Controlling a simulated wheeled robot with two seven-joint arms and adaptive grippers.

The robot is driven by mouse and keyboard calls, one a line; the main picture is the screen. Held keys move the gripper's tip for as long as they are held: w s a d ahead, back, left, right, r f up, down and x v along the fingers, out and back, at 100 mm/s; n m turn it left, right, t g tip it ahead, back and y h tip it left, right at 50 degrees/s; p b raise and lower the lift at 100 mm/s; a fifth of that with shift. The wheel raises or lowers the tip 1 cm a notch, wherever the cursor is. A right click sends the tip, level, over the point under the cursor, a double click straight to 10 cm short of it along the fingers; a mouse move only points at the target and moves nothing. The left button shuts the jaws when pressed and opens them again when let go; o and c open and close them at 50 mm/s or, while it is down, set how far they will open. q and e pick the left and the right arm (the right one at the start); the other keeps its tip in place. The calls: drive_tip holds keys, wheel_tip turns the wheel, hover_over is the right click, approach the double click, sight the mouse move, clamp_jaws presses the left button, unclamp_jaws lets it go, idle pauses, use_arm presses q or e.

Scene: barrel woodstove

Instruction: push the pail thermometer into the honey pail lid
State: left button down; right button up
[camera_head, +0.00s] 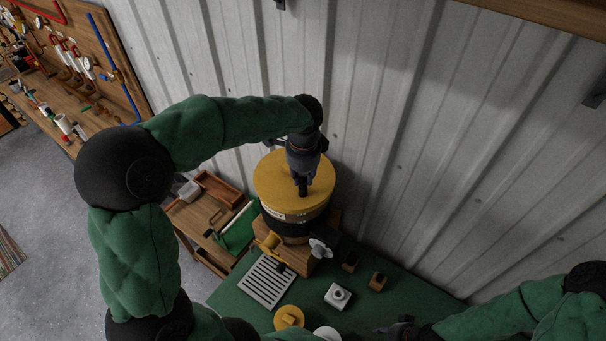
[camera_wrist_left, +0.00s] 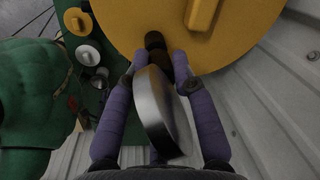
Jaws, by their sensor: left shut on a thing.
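The honey pail lid (camera_head: 268,177) is a yellow disc on top of the pail (camera_head: 290,217), which stands at the centre. My left gripper (camera_head: 303,188) reaches down over the lid. In the left wrist view, the purple fingers (camera_wrist_left: 163,68) are shut on the pail thermometer (camera_wrist_left: 155,110), with its silver round head between them. The fingertips are close to the lid (camera_wrist_left: 130,18), near a dark round part by its edge. The thermometer's tip is hidden, so I cannot tell whether it is in the lid. My right gripper (camera_head: 398,328) is low at the bottom edge, its fingers unclear.
The pail stands on a wooden block (camera_head: 296,258) on a green table (camera_head: 380,310). A white slotted tray (camera_head: 267,282), a white square item (camera_head: 338,296), small dark blocks and a yellow round piece (camera_head: 289,317) lie in front. A corrugated wall (camera_head: 400,130) rises close behind.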

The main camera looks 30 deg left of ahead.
use_arm(q)
drive_tip(key=shift+f, duration=0.2)
drive_tip(key=c, duration=1)
unclamp_jaws()
drive_tip(key=shift+o, duration=0.2)
drive_tip(key=shift+r, duration=0.1)
drive_tip(key=shift+s+d+r+p, duration=0.1)
drive_tip(key=shift+s+r+p, duration=0.1)
drive_tip(key=shift+r+p, duration=1.1)
drive_tip(key=shift+s+d+r+p, duration=0.15)
drive_tip(key=shift+r+p, duration=0.6)
drive_tip(key=shift+r, duration=0.9)
